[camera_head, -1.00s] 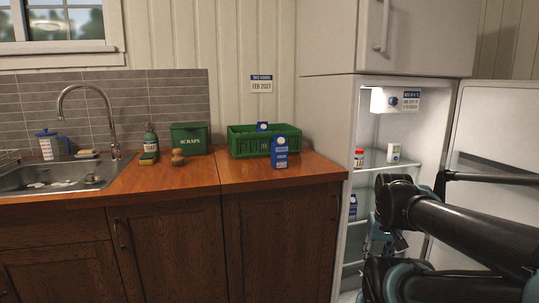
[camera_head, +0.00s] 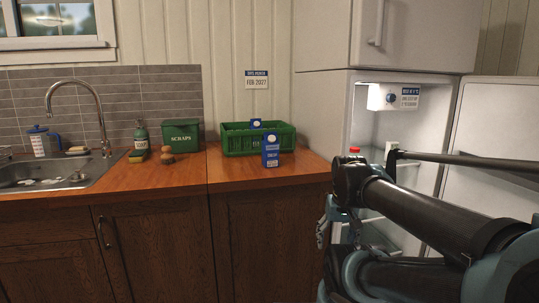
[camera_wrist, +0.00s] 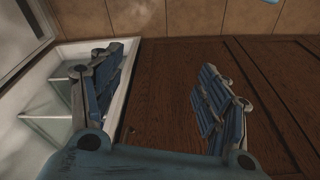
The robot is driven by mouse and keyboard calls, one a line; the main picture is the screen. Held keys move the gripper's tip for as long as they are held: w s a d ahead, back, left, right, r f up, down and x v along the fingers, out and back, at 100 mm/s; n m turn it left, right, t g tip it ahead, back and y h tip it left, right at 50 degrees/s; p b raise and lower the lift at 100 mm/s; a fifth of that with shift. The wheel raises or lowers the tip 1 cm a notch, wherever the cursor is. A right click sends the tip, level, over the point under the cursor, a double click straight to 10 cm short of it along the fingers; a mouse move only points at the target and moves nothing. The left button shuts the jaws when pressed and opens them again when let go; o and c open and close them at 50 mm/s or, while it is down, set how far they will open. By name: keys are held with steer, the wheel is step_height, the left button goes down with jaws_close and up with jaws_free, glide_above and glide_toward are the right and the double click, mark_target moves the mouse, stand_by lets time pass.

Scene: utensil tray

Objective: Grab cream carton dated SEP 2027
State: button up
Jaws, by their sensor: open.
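A blue cream carton (camera_head: 271,150) stands upright on the wooden counter in front of the green crate. A second blue carton (camera_head: 256,123) shows its top inside the crate. The dates on both cartons are too small to read. My gripper (camera_wrist: 165,68) is open and empty in the wrist view, its fingers wide apart above dark wood cabinet fronts and the fridge edge. In the head view my gripper (camera_head: 323,228) is partly seen at the end of my arm, low in front of the fridge and well below the counter carton. The lower fridge shelves are mostly hidden by my arm.
The green crate (camera_head: 232,143) stands at the counter's back right. The scraps bin (camera_head: 181,137), a soap bottle (camera_head: 141,138) and the sink (camera_head: 50,175) are further left. The open fridge (camera_head: 420,115) is at right. A wall sign (camera_head: 256,80) reads FEB 2027. The counter front is clear.

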steer(key=w+a+r+m+g+y, duration=0.1)
steer(key=w+a+r+m, duration=0.25)
steer(key=w+r, duration=0.6)
steer(key=w+a+r+m+g+y, duration=0.1)
steer(key=w+a+r+m, duration=0.25)
steer(key=w+r, duration=0.65)
steer(key=m+g+y, duration=0.2)
steer(key=m, duration=0.5)
glide_toward(270, 147)
steer(key=w+d+r, duration=0.3)
steer(key=w+r, duration=0.1)
steer(key=r, duration=0.2)
steer(key=x, duration=1.7)
steer(key=shift+w+a+f, duration=0.15)
steer(key=shift+a+f, duration=0.05)
steer(key=shift+a, duration=0.05)
steer(key=c, duration=1.4)
